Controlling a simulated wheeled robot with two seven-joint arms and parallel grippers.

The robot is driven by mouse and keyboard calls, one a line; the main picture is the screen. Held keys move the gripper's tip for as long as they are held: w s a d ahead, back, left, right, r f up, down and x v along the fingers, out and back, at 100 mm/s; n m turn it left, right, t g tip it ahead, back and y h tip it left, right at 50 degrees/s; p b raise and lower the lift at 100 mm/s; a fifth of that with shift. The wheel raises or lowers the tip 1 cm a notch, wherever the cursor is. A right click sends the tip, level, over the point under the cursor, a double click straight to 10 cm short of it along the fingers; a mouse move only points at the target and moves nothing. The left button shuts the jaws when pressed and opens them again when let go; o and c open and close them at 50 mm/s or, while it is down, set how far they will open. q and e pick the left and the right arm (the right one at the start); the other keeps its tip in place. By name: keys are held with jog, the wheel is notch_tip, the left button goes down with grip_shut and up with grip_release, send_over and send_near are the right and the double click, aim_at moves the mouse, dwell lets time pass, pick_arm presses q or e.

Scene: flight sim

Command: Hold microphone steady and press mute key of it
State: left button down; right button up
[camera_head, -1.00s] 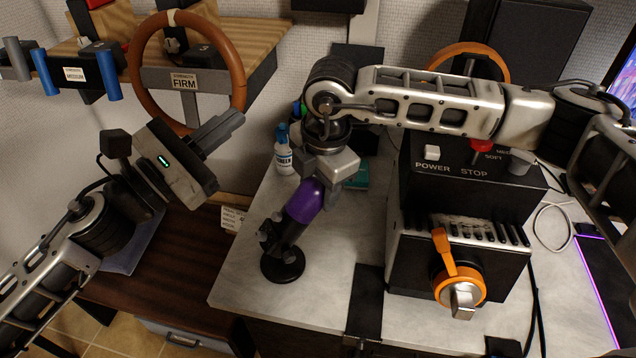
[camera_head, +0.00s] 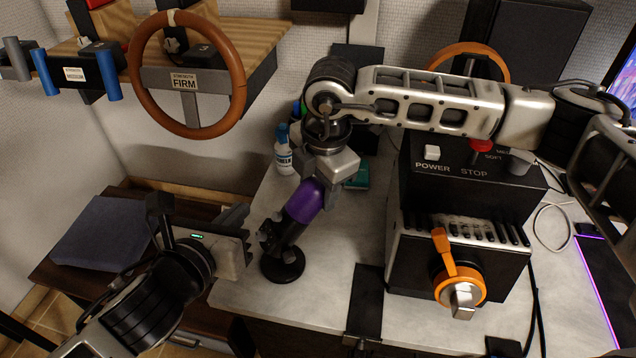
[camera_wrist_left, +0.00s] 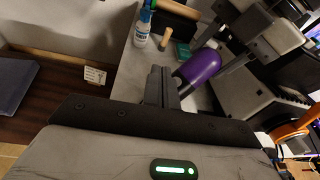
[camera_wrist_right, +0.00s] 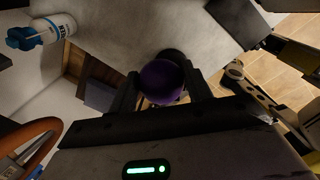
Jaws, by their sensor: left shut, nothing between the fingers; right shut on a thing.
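The microphone (camera_head: 302,206) has a purple head and a dark stand with a round black base, and stands at the desk's left part. Its purple head also shows in the left wrist view (camera_wrist_left: 197,68) and between the fingers in the right wrist view (camera_wrist_right: 161,83). My right gripper (camera_head: 322,178) comes from above and is shut on the microphone's upper part. My left gripper (camera_head: 246,232) is shut and empty, just left of the microphone stand and apart from it as far as I can tell. The mute key cannot be made out.
A black control box (camera_head: 470,185) with an orange lever stands to the right. A brown steering wheel (camera_head: 237,85) hangs at upper left. A dark wooden surface (camera_head: 60,272) lies lower left.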

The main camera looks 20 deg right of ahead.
pick_arm(q)
jog(key=shift+w+d+f, duration=0.15)
jog(key=shift+d+f, duration=0.6)
jog(key=shift+d, duration=0.2)
jog(key=shift+w+d+f, duration=0.1)
jog(key=shift+d+f, duration=0.65)
jog(key=shift+d, duration=0.15)
pick_arm(e)
jog(key=shift+r, duration=0.1)
pick_arm(q)
jog(key=shift+d+f, duration=0.1)
jog(key=shift+f, duration=0.05)
dwell(0.5)
jog(key=shift+d+f, duration=0.15)
jog(key=shift+d, duration=0.05)
pick_arm(e)
jog(key=shift+a, duration=0.1)
pick_arm(q)
jog(key=shift+s+a, duration=0.1)
jog(key=shift+a, duration=0.2)
jog(key=shift+r, duration=0.2)
jog(key=a+r, duration=0.4)
jog(key=shift+s+a, duration=0.3)
dwell(0.3)
